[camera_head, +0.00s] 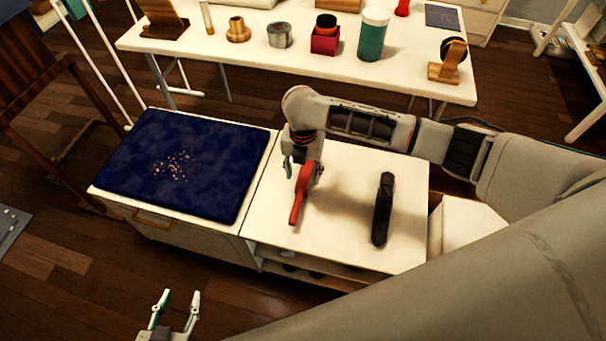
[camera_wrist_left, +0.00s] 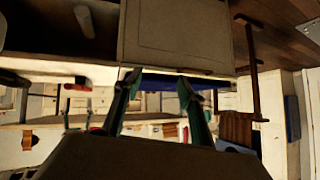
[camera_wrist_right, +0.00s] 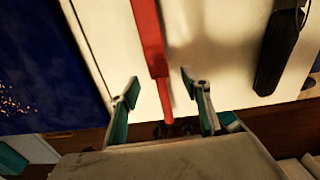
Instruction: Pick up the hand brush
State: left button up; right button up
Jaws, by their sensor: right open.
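A long red tool (camera_head: 298,205) and a long black tool (camera_head: 382,208) lie on the white cabinet top; which one is the hand brush is not clear from their shapes. My right gripper (camera_head: 303,172) is open, pointing down over the far end of the red tool. In the right wrist view, the red tool (camera_wrist_right: 152,45) runs between the open fingers (camera_wrist_right: 160,86), with gaps on both sides. The black tool (camera_wrist_right: 278,50) lies off to the right there. My left gripper (camera_head: 178,303) is open and empty, low in front of the cabinets; its fingers (camera_wrist_left: 153,80) show apart in the left wrist view.
A dark blue mat (camera_head: 190,150) with scattered crumbs (camera_head: 172,165) covers the cabinet left of the tools. A long white table (camera_head: 200,45) with cups and jars stands behind. A wooden chair (camera_head: 40,90) is at left. The cabinet top between the tools is clear.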

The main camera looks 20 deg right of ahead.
jog(key=shift+s+f, duration=0.15)
jog(key=shift+f, duration=0.7)
jog(key=shift+a+f+b, duration=0.1)
jog(key=shift+f+b, duration=0.35)
jog(key=shift+f, duration=0.15)
notch_tip(320, 180, down, 4)
jog(key=shift+a+r+b, duration=0.1)
jog(key=shift+b, duration=0.8)
jog(key=shift+f, duration=0.25)
jog(key=shift+w+r, duration=0.25)
jog(key=c, duration=1.3)
jog(key=r+p, duration=0.1)
jog(key=r, duration=0.1)
jog(key=r+p, duration=0.1)
jog(key=r, duration=0.2)
jog(key=shift+w, duration=0.2)
notch_tip(320, 180, up, 5)
jog(key=shift+f+p, duration=0.1)
jog(key=shift+p, duration=0.85)
pick_arm(q)
jog(key=r+p, duration=0.3)
jog(key=shift+w+d+r+p, duration=0.1)
jog(key=shift+d+r+p, duration=0.3)
pick_arm(e)
notch_tip(320, 180, up, 10)
send_over(302, 186)
jog(key=shift+w, duration=0.1)
